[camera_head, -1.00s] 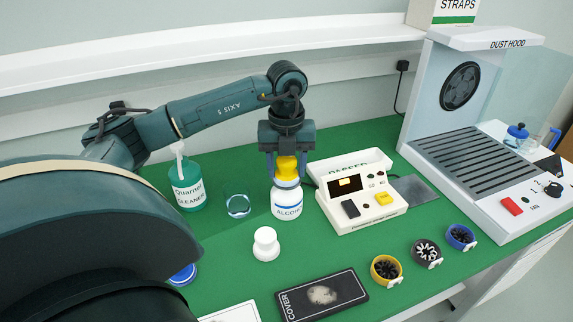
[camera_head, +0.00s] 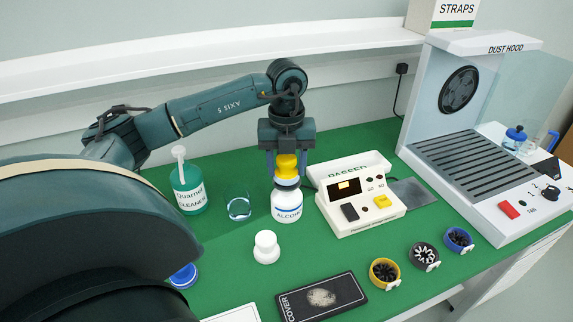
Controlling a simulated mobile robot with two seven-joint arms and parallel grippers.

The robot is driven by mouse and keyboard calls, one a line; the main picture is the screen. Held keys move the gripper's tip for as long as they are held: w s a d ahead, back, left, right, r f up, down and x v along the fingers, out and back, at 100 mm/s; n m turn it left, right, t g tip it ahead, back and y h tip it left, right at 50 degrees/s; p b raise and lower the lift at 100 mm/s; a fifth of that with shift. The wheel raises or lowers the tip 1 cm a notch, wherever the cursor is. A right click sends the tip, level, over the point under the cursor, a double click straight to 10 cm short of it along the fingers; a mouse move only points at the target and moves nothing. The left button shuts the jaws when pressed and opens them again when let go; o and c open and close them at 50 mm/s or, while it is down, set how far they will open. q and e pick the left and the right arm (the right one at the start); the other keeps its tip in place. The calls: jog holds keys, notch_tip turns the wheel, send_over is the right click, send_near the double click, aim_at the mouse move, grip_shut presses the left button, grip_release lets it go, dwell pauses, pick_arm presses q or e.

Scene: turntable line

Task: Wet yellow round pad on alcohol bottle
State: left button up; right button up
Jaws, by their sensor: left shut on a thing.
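The alcohol bottle (camera_head: 287,206) is white with a blue-edged label and stands upright on the green mat. My left gripper (camera_head: 286,172) points straight down over its top. Its fingers are shut on the yellow round pad (camera_head: 286,164), one on each side. The pad sits right over the bottle's top, and its underside is hidden, so I cannot tell whether it touches or hangs just above. My right gripper is not in view.
A green cleaner bottle (camera_head: 188,191) and a glass (camera_head: 239,208) stand left of the bottle. A white device (camera_head: 361,208) stands close on its right. A white capped jar (camera_head: 266,247) and the dark cover (camera_head: 321,297) are in front. The dust hood (camera_head: 470,180) is at right.

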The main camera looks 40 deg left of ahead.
aim_at(287, 158)
pick_arm(q)
jog(key=shift+r+p, duration=1.85)
jog(key=shift+r, duration=0.8)
